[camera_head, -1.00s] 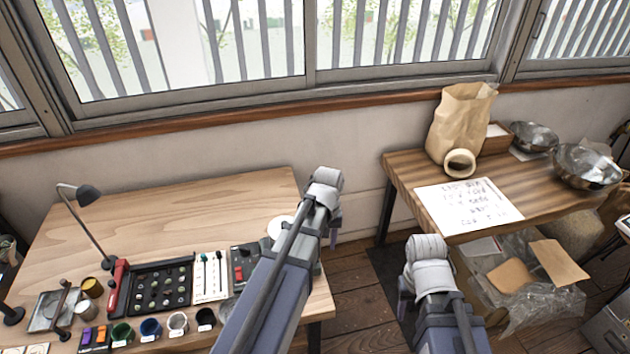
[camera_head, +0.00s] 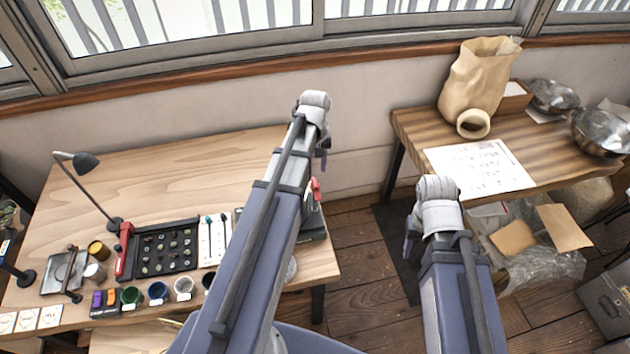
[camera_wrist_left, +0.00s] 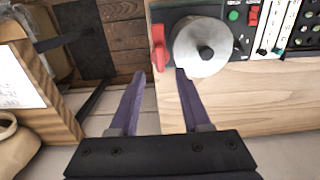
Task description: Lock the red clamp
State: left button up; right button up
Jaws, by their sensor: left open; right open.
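A red lever (camera_head: 316,190), which looks like the clamp, stands at the right edge of the wooden work table, on a dark box partly hidden by my left arm. In the left wrist view the red lever (camera_wrist_left: 158,47) stands upright beside a round silver disc (camera_wrist_left: 203,47) with a dark knob. My left gripper (camera_head: 323,158) is open and empty. In the left wrist view its purple fingers (camera_wrist_left: 160,75) point towards the table edge, just short of the lever and apart from it. My right gripper (camera_head: 410,246) hangs over the floor gap, open and empty.
On the table (camera_head: 150,180) are a black sample tray (camera_head: 165,262) with a red bar, several cups and a lamp (camera_head: 85,163). A second table (camera_head: 415,130) at right holds a paper bag (camera_head: 478,80), tape roll and metal bowls. The work table's back half is clear.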

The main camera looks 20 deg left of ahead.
aim_at(315, 182)
pick_arm(q)
notch_tip(315, 182, down, 6)
jog(key=b, duration=0.5)
jog(key=shift+c, duration=0.3)
grip_shut()
